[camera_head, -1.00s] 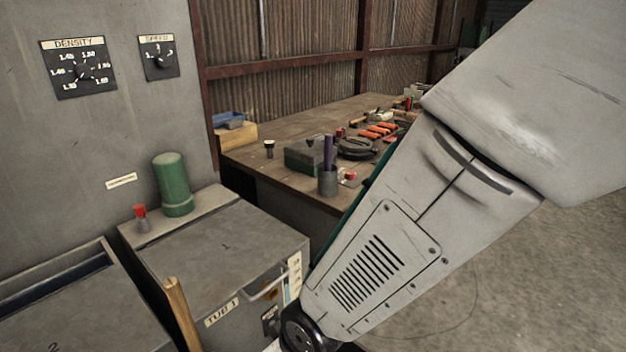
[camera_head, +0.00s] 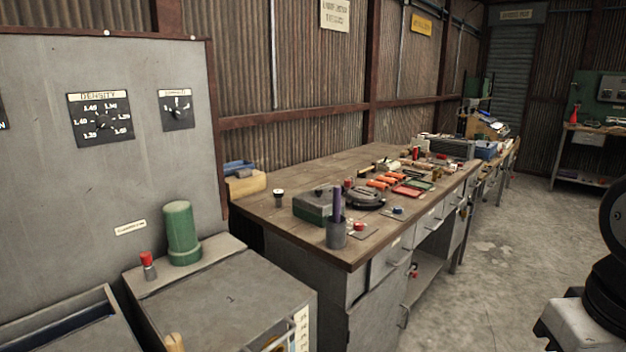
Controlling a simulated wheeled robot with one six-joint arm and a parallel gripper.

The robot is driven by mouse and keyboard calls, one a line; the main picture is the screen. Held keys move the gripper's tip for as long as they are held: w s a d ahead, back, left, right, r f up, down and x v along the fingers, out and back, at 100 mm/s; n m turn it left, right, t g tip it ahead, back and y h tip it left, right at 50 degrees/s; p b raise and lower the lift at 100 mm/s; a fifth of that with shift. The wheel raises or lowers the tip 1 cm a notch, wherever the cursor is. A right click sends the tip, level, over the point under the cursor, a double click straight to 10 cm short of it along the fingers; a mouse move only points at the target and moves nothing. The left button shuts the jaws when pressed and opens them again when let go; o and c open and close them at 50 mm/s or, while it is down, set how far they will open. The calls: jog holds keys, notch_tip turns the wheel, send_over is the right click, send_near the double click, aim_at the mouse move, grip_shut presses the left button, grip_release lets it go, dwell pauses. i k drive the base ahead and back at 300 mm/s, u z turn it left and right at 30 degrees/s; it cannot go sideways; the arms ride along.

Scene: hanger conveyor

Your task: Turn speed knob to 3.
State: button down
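The speed knob (camera_head: 175,112) is a small dark dial with a white label above it. It sits on the grey panel (camera_head: 60,190) at the left, to the right of the larger density dial (camera_head: 100,120). The speed dial's markings and pointer are too small to read for certain. My gripper is not visible. Only a dark and pale part of my own arm shows at the right edge, far from the panel.
Below the panel stand a green cylinder (camera_head: 181,232) and a red-topped knob (camera_head: 147,262) on a grey tub (camera_head: 215,285). A wooden workbench (camera_head: 265,212) with tools runs along the wall. Concrete floor (camera_head: 490,280) is open at the right.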

aim_at(179, 113)
jog(key=z, duration=0.1)
jog(key=k, duration=0.45)
jog(key=u, duration=0.75)
jog(key=i, duration=1)
jog(key=z, duration=0.65)
